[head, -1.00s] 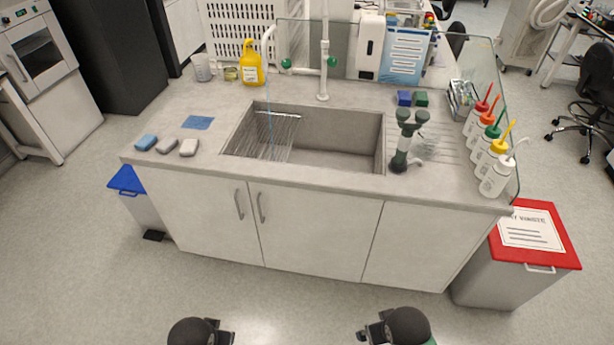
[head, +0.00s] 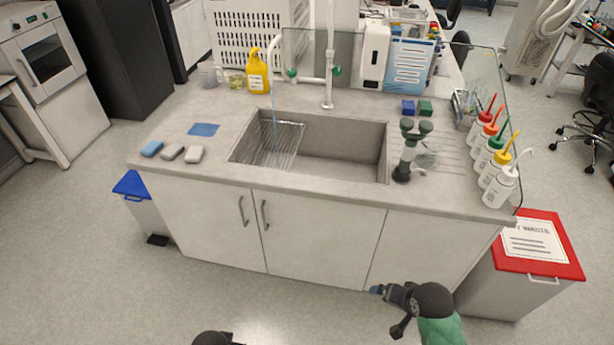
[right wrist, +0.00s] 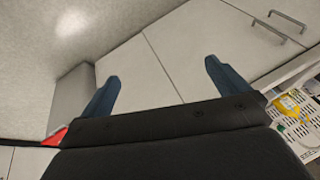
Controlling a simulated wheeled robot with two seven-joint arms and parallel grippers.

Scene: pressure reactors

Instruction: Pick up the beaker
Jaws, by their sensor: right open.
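A clear beaker (head: 209,73) stands upright at the back left of the counter, left of the yellow bottle. A clear glass-like shape (head: 426,157) also shows beside the dark green eyewash fitting, but I cannot tell whether it is a beaker. My right gripper (head: 376,290) is in front of the cabinet doors, below the counter top and far from the beaker. In the right wrist view its two blue fingers (right wrist: 162,70) are wide apart with nothing between them. Only a dark part of my left arm shows at the bottom edge; its gripper is out of frame.
The sink (head: 340,150) takes up the middle of the counter (head: 150,155). Sponges (head: 172,152) lie at the front left, and wash bottles (head: 497,185) stand along the right side by a glass screen. A red-lidded bin (head: 540,250) stands at the right.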

